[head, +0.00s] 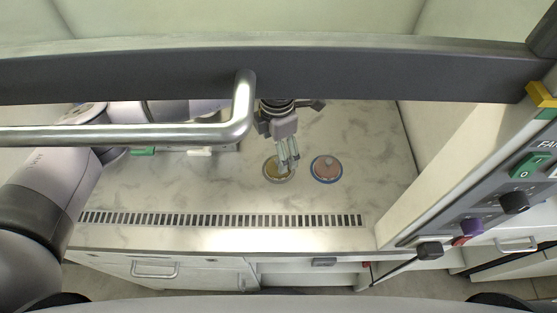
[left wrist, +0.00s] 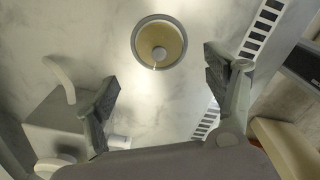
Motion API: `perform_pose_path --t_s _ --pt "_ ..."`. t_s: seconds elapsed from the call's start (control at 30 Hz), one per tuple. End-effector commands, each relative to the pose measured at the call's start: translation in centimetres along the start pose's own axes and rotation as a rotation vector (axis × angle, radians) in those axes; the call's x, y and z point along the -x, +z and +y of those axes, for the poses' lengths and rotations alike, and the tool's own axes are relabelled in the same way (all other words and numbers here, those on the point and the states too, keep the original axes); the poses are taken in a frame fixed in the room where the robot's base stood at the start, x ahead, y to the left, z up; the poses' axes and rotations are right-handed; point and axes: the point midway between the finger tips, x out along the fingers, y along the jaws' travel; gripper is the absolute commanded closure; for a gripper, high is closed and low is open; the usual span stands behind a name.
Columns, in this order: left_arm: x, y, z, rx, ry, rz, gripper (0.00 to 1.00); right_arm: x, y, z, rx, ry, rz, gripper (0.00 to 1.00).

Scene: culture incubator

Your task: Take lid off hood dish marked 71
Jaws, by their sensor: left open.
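Two round dishes lie side by side on the marbled hood floor. The left one is a tan-yellow dish (head: 271,172) with a grey rim; the right one is a pinkish dish (head: 327,168) with a blue rim. No number is legible on either. My left gripper (head: 288,165) is over the tan dish, its fingers partly covering it. In the left wrist view, the tan dish (left wrist: 160,35) has a round knob on its lid and lies beyond the gap between my open, empty fingers (left wrist: 161,70). My right gripper is not in view.
The raised hood sash (head: 400,75) and its metal handle (head: 150,132) cross above the work area. A slotted vent (head: 220,219) runs along the front edge. A panel with knobs (head: 500,205) stands at the right. Green and white items (head: 143,151) lie at the back left.

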Motion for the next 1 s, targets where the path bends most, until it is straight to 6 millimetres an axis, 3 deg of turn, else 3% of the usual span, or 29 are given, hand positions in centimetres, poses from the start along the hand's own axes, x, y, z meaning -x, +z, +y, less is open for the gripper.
perform_pose_path --t_s 0.17,0.3,0.5,0.73,1.0 --pt "-1.1 0.0 -0.1 0.001 -0.003 0.002 0.23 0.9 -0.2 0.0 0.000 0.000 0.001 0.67" --pt "-3.2 0.0 -0.1 0.001 -0.004 0.004 0.23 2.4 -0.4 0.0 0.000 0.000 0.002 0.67" --pt "-5.4 0.1 0.0 0.000 -0.001 0.001 0.23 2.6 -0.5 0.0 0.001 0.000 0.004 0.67" --pt "-5.5 0.1 0.0 0.000 0.000 0.000 0.24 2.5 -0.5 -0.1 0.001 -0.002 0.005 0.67" --pt "-5.5 0.1 0.1 0.000 0.000 0.000 0.42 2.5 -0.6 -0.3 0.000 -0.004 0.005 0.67"
